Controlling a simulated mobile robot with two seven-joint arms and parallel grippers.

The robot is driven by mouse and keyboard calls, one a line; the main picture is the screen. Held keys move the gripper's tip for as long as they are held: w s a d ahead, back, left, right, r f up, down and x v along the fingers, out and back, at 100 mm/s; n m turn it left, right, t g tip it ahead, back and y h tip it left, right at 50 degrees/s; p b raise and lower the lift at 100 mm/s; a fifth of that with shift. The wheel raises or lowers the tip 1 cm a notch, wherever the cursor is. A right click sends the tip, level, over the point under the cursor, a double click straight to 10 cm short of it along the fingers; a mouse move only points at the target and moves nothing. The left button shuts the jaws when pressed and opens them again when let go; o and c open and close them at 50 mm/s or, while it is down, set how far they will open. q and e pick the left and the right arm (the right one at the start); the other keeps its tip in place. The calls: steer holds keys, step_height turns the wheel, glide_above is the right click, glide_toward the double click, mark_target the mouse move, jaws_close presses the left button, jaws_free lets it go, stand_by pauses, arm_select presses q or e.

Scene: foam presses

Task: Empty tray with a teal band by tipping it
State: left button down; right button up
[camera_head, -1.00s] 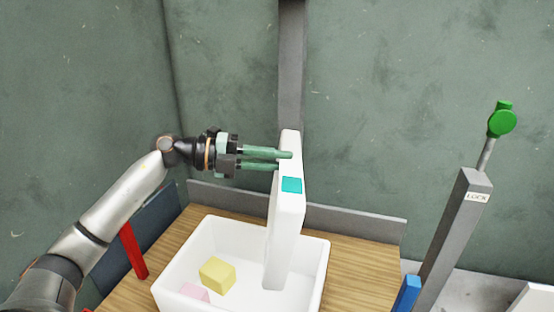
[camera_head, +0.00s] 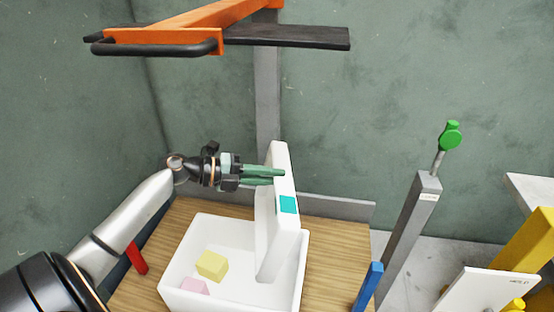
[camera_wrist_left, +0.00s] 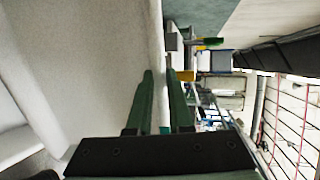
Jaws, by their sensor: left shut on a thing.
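The white tray (camera_head: 277,235) with a teal band (camera_head: 288,204) stands on edge, tipped nearly vertical, over a white open bin (camera_head: 297,265). Its lower end is inside the bin's outline; I cannot tell whether it touches the bin. My left gripper (camera_head: 280,176) is shut on the tray's upper edge, coming in from the left. In the left wrist view the tray's pale wall (camera_wrist_left: 105,55) runs between the green fingers (camera_wrist_left: 158,100). A yellow foam block (camera_head: 211,265) and a pink block (camera_head: 194,287) lie in the bin. The tray's right-hand face is hardly visible. My right gripper is out of view.
The bin stands on a wooden table (camera_head: 335,235) with a grey back rail. An orange press arm with a black handle (camera_head: 165,48) hangs above. A grey post with a green-knobbed lever (camera_head: 450,135) stands right, near a blue post (camera_head: 368,287). A red post (camera_head: 136,258) stands left.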

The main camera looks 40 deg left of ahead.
arm_select(q)
steer(key=shift+w+d+r+g+p, duration=0.1)
steer(key=shift+w+d+g+p, duration=0.3)
steer(key=shift+p, duration=0.65)
steer(key=w+d+f+g+y+p, duration=0.5)
steer(key=w+d+f+y+p, duration=0.1)
steer(key=w+d+p, duration=0.15)
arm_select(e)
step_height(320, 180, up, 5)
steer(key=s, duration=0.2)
arm_select(q)
steer(key=w+d+f+m+g+y+b, duration=0.1)
steer(key=d+f+g+y+b, duration=0.3)
steer(key=f+b, duration=0.5)
steer(key=shift+w+f+y, duration=0.5)
steer(key=shift+w+f, duration=0.05)
steer(key=shift+f, duration=0.55)
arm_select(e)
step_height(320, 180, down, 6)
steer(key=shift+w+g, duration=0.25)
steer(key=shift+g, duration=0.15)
